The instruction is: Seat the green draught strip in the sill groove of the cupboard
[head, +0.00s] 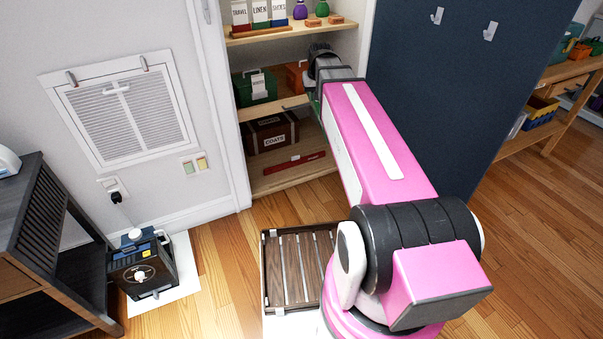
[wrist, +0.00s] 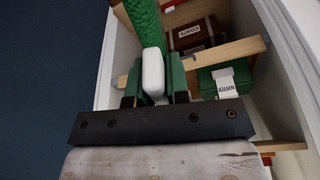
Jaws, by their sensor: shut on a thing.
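A green textured draught strip (wrist: 146,22) runs up out of the top of the wrist view. A white block (wrist: 153,72) at its near end sits between the fingers of my gripper (wrist: 154,88), which is shut on it. In the head view my pink arm reaches into the open cupboard (head: 243,150), and my gripper is largely hidden behind the arm. A thin sliver of green shows beside the arm there. The strip's far end is out of frame. I cannot make out the sill groove in either view.
Shelves hold a green box (head: 254,87), a brown case (head: 272,132) and a red bar (head: 294,163) at the bottom. A wooden shelf edge (wrist: 225,51) lies right of the strip. A dark blue panel (head: 450,80) stands right; a slatted crate (head: 300,266) is on the floor.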

